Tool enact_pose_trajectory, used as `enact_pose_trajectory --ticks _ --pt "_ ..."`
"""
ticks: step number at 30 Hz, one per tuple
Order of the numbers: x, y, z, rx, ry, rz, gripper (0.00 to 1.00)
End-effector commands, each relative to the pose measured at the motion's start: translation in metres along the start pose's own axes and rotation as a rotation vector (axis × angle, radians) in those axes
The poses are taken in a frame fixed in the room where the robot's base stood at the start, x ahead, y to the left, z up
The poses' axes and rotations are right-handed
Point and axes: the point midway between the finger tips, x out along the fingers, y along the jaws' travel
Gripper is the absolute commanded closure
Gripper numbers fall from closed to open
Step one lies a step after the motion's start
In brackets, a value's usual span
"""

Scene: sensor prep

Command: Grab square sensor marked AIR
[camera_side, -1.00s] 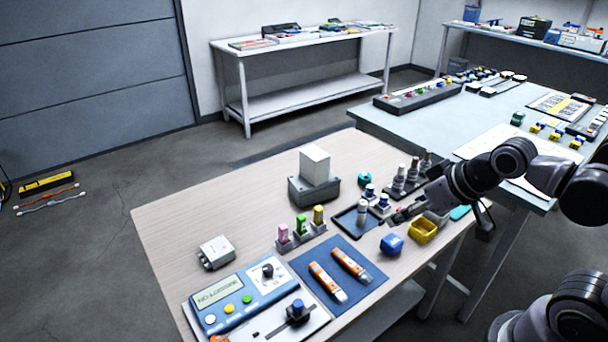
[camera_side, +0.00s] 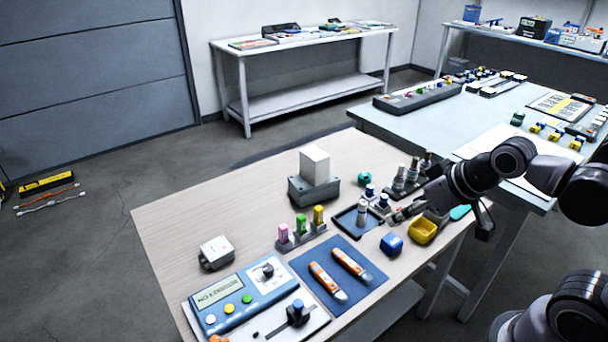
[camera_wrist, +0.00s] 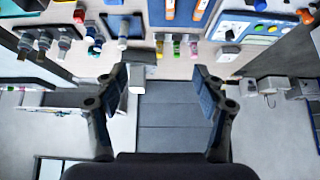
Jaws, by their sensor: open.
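No AIR marking is legible in either view. A small square white unit (camera_side: 216,252) sits on the left of the wooden table, behind the blue console; it is a likely match for the sensor. My gripper (camera_side: 398,216) is over the table's right side, far from the white unit. In the wrist view my gripper (camera_wrist: 160,85) has its two fingers wide apart, with nothing held between them.
The blue console (camera_side: 240,297) stands at the table's front left, beside a blue mat (camera_side: 368,289) with two orange tools. The left rear tabletop is clear.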

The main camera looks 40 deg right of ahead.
Motion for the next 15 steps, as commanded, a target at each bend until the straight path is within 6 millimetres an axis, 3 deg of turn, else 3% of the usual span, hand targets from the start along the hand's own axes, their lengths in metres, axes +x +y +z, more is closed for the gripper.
enact_pose_trajectory --ticks 8,15 --pt "0.001 0.0 -0.001 -0.016 -0.006 0.002 0.3" --pt "0.018 0.009 -0.009 -0.272 -0.106 0.035 0.3"
